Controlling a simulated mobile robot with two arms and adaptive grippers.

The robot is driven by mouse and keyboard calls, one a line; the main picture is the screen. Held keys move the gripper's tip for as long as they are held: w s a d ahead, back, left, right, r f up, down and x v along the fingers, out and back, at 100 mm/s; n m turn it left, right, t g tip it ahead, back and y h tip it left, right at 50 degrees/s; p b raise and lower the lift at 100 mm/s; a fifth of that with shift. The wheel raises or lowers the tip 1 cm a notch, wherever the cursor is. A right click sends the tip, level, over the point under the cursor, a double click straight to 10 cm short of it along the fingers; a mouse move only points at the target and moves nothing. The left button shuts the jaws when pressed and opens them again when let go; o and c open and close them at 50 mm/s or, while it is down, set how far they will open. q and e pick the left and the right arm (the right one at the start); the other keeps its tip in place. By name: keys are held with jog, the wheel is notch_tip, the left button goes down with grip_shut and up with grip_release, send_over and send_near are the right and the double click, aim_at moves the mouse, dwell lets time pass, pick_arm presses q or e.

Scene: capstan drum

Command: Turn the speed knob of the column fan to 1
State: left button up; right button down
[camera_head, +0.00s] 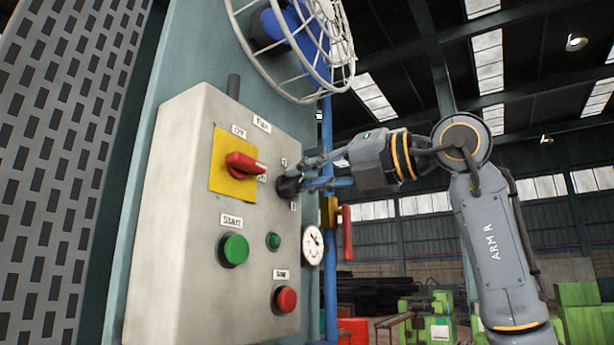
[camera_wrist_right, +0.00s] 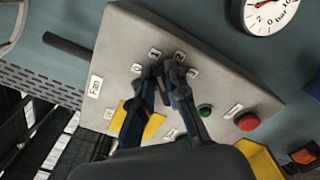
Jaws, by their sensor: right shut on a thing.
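The speed knob (camera_head: 287,187) is a small dark knob on the right part of the grey control box (camera_head: 180,190), beneath the "Fan" label (camera_head: 262,125). My right gripper (camera_head: 303,178) comes in from the right and is shut on the knob. In the right wrist view my right gripper (camera_wrist_right: 167,80) has its fingers at the knob and hides most of it. The marks 0 (camera_wrist_right: 136,68), 1 (camera_wrist_right: 154,53) and 2 (camera_wrist_right: 179,57) show around it. Which mark the knob points at cannot be told. The caged fan (camera_head: 300,40) is above. My left gripper is out of view.
A red switch (camera_head: 243,164) on a yellow plate is left of the knob. The green start button (camera_head: 234,249), a small green lamp (camera_head: 273,241) and a red button (camera_head: 285,299) are below. A gauge (camera_head: 312,246) and a red-handled valve (camera_head: 346,232) are close by on the right.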

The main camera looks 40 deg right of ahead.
jog(key=c, duration=1.3)
grip_release()
jog(key=shift+c, duration=0.2)
jog(key=v, duration=1.2)
